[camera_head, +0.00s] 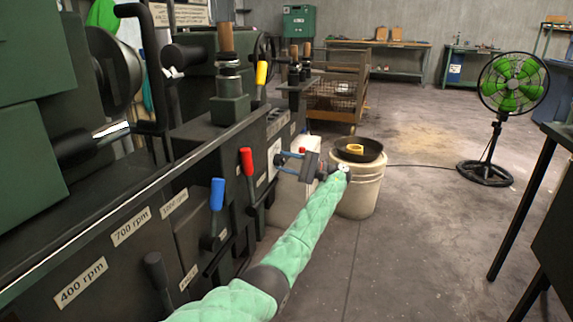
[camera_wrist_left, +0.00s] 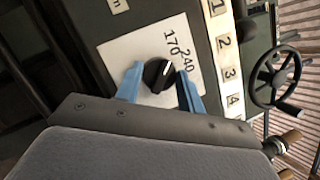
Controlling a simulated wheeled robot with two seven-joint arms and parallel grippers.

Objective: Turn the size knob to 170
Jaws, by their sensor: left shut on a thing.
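The size knob (camera_wrist_left: 158,75) is a small black knob with a white mark, set on a white label plate (camera_wrist_left: 121,51) printed 170 and 240. The white mark points toward the upper right, on the side of the printed numbers; I cannot tell exactly which number it meets. My left gripper (camera_wrist_left: 160,88) has its two blue fingers on either side of the knob and is shut on it. My right gripper is not in view.
Red (camera_head: 246,162) and blue (camera_head: 217,195) levers stick out of the machine front beside my arm. A white bucket (camera_head: 358,195) with a dark pan on top stands just beyond the gripper. A green fan (camera_head: 513,85) stands at right. The floor between is open.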

